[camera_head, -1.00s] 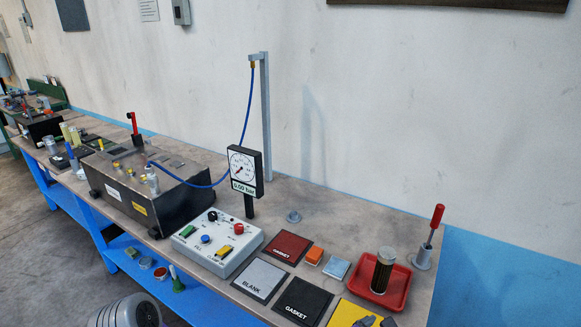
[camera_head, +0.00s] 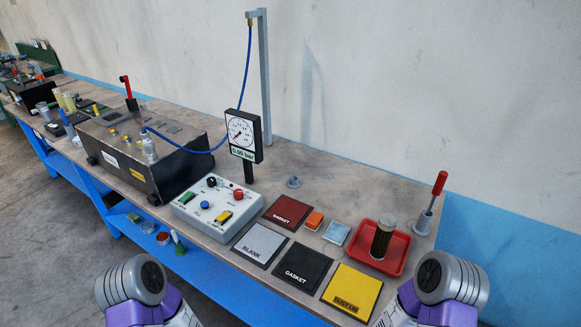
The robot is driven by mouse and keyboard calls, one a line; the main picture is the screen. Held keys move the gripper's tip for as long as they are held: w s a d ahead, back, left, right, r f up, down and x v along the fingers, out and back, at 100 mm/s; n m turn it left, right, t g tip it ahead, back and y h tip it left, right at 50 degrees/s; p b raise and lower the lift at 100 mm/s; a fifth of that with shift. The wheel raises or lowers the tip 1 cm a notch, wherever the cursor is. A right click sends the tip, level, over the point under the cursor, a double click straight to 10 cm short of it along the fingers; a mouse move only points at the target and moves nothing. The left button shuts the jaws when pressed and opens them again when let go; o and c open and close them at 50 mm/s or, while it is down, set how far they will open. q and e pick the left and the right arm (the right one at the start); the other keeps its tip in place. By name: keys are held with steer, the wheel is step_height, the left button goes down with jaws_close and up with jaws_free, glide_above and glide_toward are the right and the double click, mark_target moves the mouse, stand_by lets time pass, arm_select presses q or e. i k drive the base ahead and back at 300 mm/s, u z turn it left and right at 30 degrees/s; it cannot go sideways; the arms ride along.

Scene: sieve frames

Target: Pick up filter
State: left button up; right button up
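The filter (camera_head: 382,240) is a dark, brownish cylinder that stands upright in a red tray (camera_head: 402,262) at the right end of the bench. Nothing touches it but the tray. My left arm shows at the bottom left and my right arm at the bottom right, as grey and purple links only. Neither gripper's fingers can be seen, so how they stand is hidden.
A yellow dust lid mat (camera_head: 352,289), black gasket mat (camera_head: 301,266), grey blank mat (camera_head: 260,244) and red gasket mat (camera_head: 287,212) lie left of the tray. A red-handled tool (camera_head: 438,186) stands in a holder behind it. A gauge (camera_head: 242,136) and control box (camera_head: 217,207) stand further left.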

mark_target(67, 96)
steer(key=u, duration=1.5)
steer(key=i, duration=0.4)
steer(key=u, duration=0.55)
steer(key=i, duration=1.9)
steer(key=u, duration=0.45)
steer(key=i, duration=2.1)
steer(key=z, duration=0.25)
steer(key=i, duration=1.95)
steer(key=z, duration=1.55)
steer(key=i, duration=1.6)
steer(key=z, duration=0.7)
